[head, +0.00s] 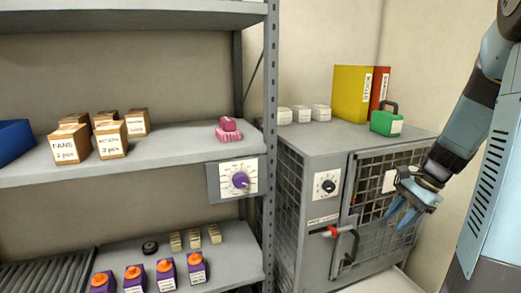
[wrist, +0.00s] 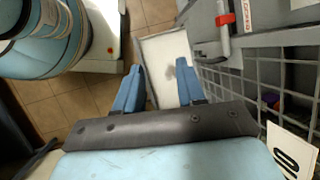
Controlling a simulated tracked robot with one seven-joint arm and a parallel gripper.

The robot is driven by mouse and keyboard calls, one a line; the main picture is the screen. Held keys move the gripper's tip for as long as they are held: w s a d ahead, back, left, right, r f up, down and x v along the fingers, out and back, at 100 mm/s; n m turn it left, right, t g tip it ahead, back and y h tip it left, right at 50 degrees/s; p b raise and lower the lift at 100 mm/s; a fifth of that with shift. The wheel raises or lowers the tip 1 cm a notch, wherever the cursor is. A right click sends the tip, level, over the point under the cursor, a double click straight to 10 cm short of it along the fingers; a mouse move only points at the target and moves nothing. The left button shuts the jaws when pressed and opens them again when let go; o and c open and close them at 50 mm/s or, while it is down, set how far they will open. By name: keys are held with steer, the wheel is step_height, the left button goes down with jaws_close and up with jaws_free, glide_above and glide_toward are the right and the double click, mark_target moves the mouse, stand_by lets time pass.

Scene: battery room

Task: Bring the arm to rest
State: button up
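My gripper (head: 408,218) is at the right of the head view, in front of the mesh door of the grey cabinet (head: 300,157). Its blue fingers point down. In the wrist view the two fingers (wrist: 158,90) stand apart with nothing between them, so it is open and empty. My arm comes down from the upper right, bent at the wrist. Whether the gripper touches the mesh door cannot be told from the head view; in the wrist view the mesh (wrist: 240,90) runs close along the right.
The cabinet's door handle (head: 346,246) has a red part and sticks out left of my gripper. A green case (head: 386,122) and binders (head: 352,92) stand on the cabinet. A shelf rack (head: 180,148) with boxes is at left. A pale surface (wrist: 165,65) lies below the gripper.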

steer(key=s+a+r+n+t+h, duration=0.5)
steer(key=s+a+r+n, duration=0.8)
steer(key=s+r+n, duration=0.1)
steer(key=shift+n, duration=0.3)
steer(key=shift+d+r, duration=0.1)
